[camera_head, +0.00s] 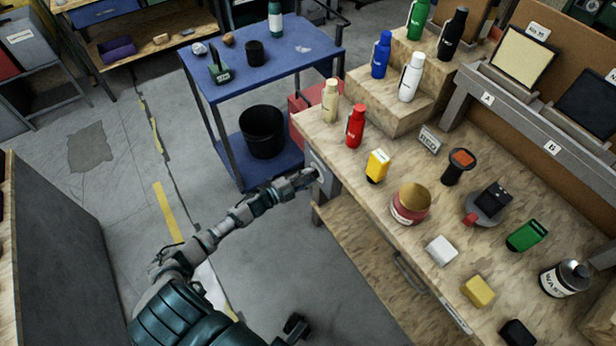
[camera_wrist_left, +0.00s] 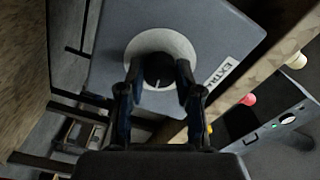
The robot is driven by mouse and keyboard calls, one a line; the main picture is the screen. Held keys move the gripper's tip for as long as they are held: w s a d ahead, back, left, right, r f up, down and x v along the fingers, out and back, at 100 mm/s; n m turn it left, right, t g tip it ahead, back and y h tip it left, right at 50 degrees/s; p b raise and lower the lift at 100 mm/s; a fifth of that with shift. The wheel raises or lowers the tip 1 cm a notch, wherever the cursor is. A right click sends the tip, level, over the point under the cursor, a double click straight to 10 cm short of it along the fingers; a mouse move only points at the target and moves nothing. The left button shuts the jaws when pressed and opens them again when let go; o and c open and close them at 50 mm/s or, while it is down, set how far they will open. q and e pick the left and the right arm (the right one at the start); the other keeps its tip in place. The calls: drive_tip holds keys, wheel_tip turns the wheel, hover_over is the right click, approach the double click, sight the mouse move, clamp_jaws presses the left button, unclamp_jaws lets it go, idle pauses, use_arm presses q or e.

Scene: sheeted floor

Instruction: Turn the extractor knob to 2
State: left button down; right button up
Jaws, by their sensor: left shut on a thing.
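The extractor knob (camera_wrist_left: 158,70) is small, round and black with a pale pointer line, set on a white round dial (camera_wrist_left: 145,43). The dial is on a grey box (camera_wrist_left: 110,50) with a label (camera_wrist_left: 222,76) reading "EXTR", the rest cut off. In the wrist view the pointer line points down towards my gripper; no numbers are readable. My left gripper (camera_wrist_left: 157,78) is shut on the knob, one finger at each side. In the head view my left gripper (camera_head: 311,178) reaches the box (camera_head: 324,180) at the bench's left end, and the knob is hidden. A dark part (camera_head: 295,328) at the bottom may be my right gripper.
The wooden bench (camera_head: 375,225) holds bottles, a red jar (camera_head: 410,203), a yellow block (camera_head: 477,291) and other items. A blue cart (camera_head: 290,60) with a black bin (camera_head: 262,132) stands behind my left arm. Open floor (camera_head: 270,240) lies beside the bench.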

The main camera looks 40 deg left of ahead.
use_arm(q)
drive_tip(key=shift+f, duration=0.15)
idle(0.3)
drive_tip(key=c, duration=0.8)
unclamp_jaws()
drive_tip(key=shift+o, duration=0.2)
drive_tip(key=v, duration=1.2)
drive_tip(key=shift+f, duration=0.2)
